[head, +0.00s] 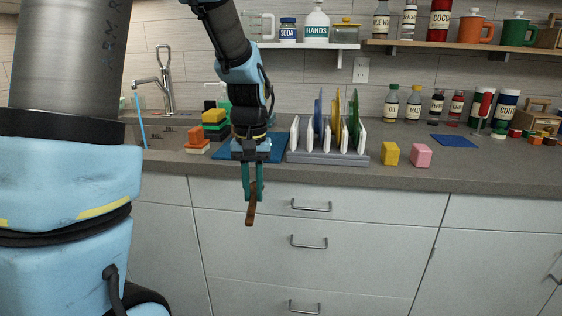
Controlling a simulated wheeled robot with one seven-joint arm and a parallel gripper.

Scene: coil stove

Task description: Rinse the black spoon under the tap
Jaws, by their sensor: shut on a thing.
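My gripper (252,191) points down in front of the counter's front edge, before the drawers. It is shut on a slim brown utensil (250,214), which hangs below the fingers, slightly tilted. I cannot tell whether this is the spoon; no black spoon shows clearly. The chrome tap (166,82) stands at the back left of the counter, left of my gripper and apart from it. A thin blue stream of water (142,125) falls from its spout toward the sink, which is mostly hidden behind my own body.
Stacked sponges (214,117) stand right of the tap. Yellow (390,153) and pink (421,156) blocks sit right of the rack. Drawer handles (311,206) protrude below.

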